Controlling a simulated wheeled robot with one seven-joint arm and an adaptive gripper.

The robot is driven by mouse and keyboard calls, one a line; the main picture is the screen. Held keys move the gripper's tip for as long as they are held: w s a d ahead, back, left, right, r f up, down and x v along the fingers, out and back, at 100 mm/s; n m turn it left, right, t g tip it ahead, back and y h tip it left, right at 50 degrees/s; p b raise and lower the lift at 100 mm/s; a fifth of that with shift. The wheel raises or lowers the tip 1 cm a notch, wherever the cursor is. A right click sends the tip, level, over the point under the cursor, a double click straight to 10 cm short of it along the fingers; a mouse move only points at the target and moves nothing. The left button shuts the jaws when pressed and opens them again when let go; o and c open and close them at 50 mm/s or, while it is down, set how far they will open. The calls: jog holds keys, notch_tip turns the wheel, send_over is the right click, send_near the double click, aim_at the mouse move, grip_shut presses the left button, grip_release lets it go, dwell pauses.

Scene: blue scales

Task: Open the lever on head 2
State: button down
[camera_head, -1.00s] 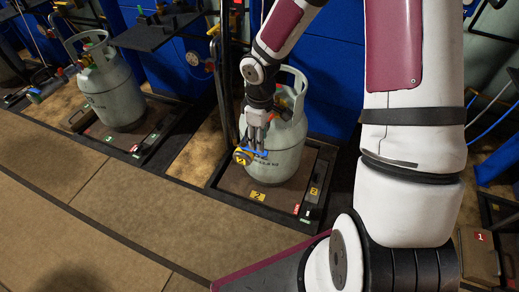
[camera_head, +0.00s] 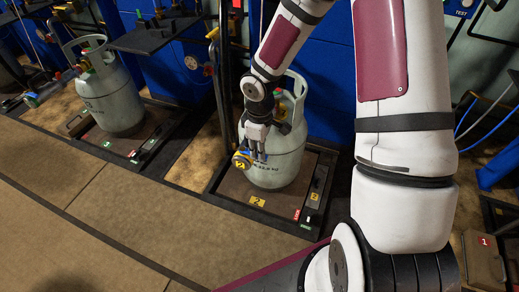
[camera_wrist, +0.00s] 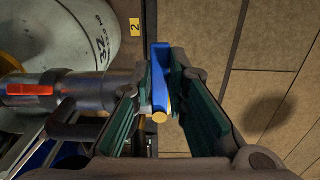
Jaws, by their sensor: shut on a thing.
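My gripper (camera_head: 256,155) is at the front of the grey-green gas cylinder (camera_head: 278,160) on the scale marked 2, beside the round yellow tag marked 2 (camera_head: 240,162). In the wrist view, the blue lever (camera_wrist: 160,80), with a yellow end toward the camera, sits between the two fingers of my gripper (camera_wrist: 162,90). The fingers are shut on it. In the head view my gripper hides most of the lever.
Another gas cylinder (camera_head: 105,90) stands on a scale at the left. A dark post (camera_head: 224,80) rises close left of the cylinder at scale 2. Blue cabinets (camera_head: 185,70) stand behind. The brown floor (camera_head: 90,210) in front is clear.

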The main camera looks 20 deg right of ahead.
jog(key=a+m, duration=0.1)
jog(key=m, duration=0.2)
jog(key=s+a+m+b, duration=0.1)
jog(key=m, duration=0.2)
jog(key=a+m+b, duration=0.1)
jog(key=a+m, duration=0.1)
jog(key=shift+s+m, duration=0.3)
jog(key=shift+m, duration=0.1)
jog(key=a+m, duration=0.1)
jog(key=m, duration=0.1)
jog(key=a+m, duration=0.1)
jog(key=m, duration=0.1)
jog(key=shift+w+a+m, duration=0.1)
jog(key=shift+w+m, duration=0.05)
jog(key=shift+m, duration=0.15)
jog(key=shift+w+a+m+p, duration=0.35)
jog(key=shift+a+m, duration=0.1)
jog(key=shift+m, duration=0.7)
jog(key=shift+w+a+m+p, duration=0.3)
jog(key=shift+a+m, duration=0.15)
jog(key=shift+m, duration=0.7)
jog(key=c, duration=1.6)
grip_release()
jog(key=shift+o, duration=0.2)
